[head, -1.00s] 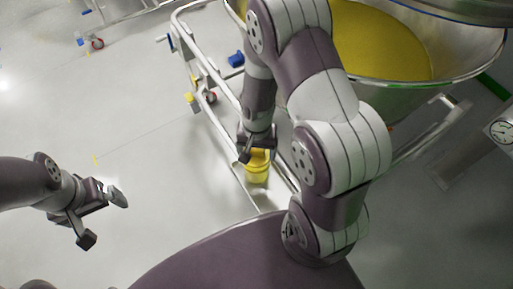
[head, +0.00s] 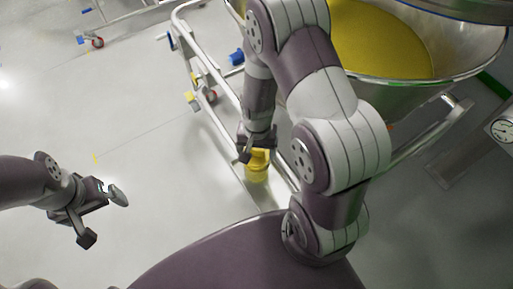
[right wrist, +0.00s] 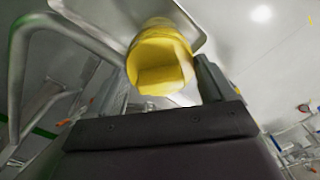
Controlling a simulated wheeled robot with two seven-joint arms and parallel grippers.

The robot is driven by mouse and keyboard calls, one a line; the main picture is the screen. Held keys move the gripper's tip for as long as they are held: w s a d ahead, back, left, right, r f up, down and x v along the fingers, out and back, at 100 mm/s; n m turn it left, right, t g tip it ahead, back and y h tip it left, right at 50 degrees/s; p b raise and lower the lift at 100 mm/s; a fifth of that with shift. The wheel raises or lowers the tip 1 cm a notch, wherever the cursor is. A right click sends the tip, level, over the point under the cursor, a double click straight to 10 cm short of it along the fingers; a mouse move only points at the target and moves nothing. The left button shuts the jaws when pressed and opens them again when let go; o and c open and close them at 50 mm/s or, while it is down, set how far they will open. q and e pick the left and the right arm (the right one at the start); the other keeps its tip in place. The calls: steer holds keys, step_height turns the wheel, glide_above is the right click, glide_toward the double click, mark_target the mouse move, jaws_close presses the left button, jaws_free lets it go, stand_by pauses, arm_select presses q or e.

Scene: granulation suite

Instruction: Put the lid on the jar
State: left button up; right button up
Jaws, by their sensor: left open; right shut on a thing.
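A yellow jar (head: 257,173) stands upright on a metal shelf of the trolley frame. My right gripper (head: 257,146) is directly over it, pointing down, and shut on a yellow lid (head: 261,157). In the right wrist view the lid (right wrist: 165,75) shows as a round yellow top with a raised block between the two fingers. The lid is in line with the jar and at or very close to its top; I cannot tell whether it is seated. The fingers hide part of the lid. My left gripper (head: 104,214) is open and empty over the floor at the left.
A large steel bowl (head: 455,72) with yellow powder stands behind my right arm. Metal rails of the trolley (head: 209,107) run close to the jar. A round gauge (head: 504,130) is at the right edge.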

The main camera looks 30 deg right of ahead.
steer(key=shift+f+b, duration=0.35)
steer(key=shift+f, duration=0.2)
steer(key=o, duration=0.9)
steer(key=shift+r, duration=0.1)
step_height(320, 180, up, 12)
steer(key=shift+r+p, duration=0.25)
steer(key=shift+p, duration=0.45)
step_height(320, 180, up, 4)
steer(key=f+n+t, duration=0.1)
steer(key=n, duration=0.6)
glide_above(259, 163)
steer(key=s+a, duration=0.2)
steer(key=shift+w+d+r, duration=0.2)
steer(key=shift+w+r, duration=0.05)
